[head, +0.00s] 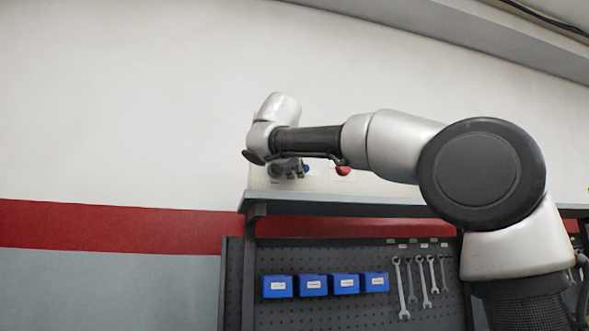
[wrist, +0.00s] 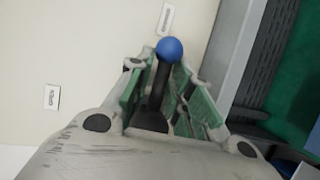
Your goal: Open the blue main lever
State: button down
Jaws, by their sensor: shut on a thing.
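The blue main lever is a dark rod with a round blue knob (wrist: 169,49), seen in the wrist view against a pale panel. My gripper (wrist: 158,88) has its green-lined fingers on either side of the dark rod and is shut on it, with the knob showing beyond the fingertips. In the head view my gripper (head: 289,169) is at the panel above the shelf, largely hidden behind my arm. A small bit of blue (head: 306,168) shows just right of it.
A red knob (head: 343,170) sits on the panel to the right. A grey shelf (head: 350,202) runs below it, over a pegboard with blue bins (head: 312,285) and hanging wrenches (head: 402,288). Two small labels are on the panel in the wrist view. The wall to the left is clear.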

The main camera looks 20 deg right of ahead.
jog(key=r+n, duration=0.1)
jog(key=n, duration=0.1)
jog(key=r+n+t+h, duration=0.1)
jog(key=shift+a+n, duration=0.2)
jog(key=shift+n, duration=0.2)
jog(key=n+t, duration=0.1)
jog(key=n, duration=0.1)
jog(key=a+r+n+t, duration=0.1)
jog(key=n, duration=0.1)
jog(key=shift+r+h, duration=0.2)
jog(key=shift+h, duration=0.2)
jog(key=n, duration=0.1)
jog(key=n+t, duration=0.1)
jog(key=n, duration=0.1)
jog(key=a+n+t, duration=0.1)
jog(key=shift+a+r+n+y, duration=0.1)
jog(key=shift+r+n+y, duration=0.2)
jog(key=shift+r+y, duration=0.1)
jog(key=shift+a+r+n+t+y, duration=0.1)
jog(key=shift+a+n+t+y, duration=0.35)
jog(key=shift+n, duration=0.7)
jog(key=shift+a+r+n+t+y, duration=0.1)
jog(key=shift+a+n+t+y, duration=0.35)
jog(key=shift+n, duration=0.65)
jog(key=shift+a+r+n+t+y, duration=0.1)
jog(key=shift+a+n+t+y, duration=0.1)
jog(key=shift+n+y, duration=0.7)
jog(key=shift+n+h, duration=0.4)
jog(key=shift+n, duration=0.05)
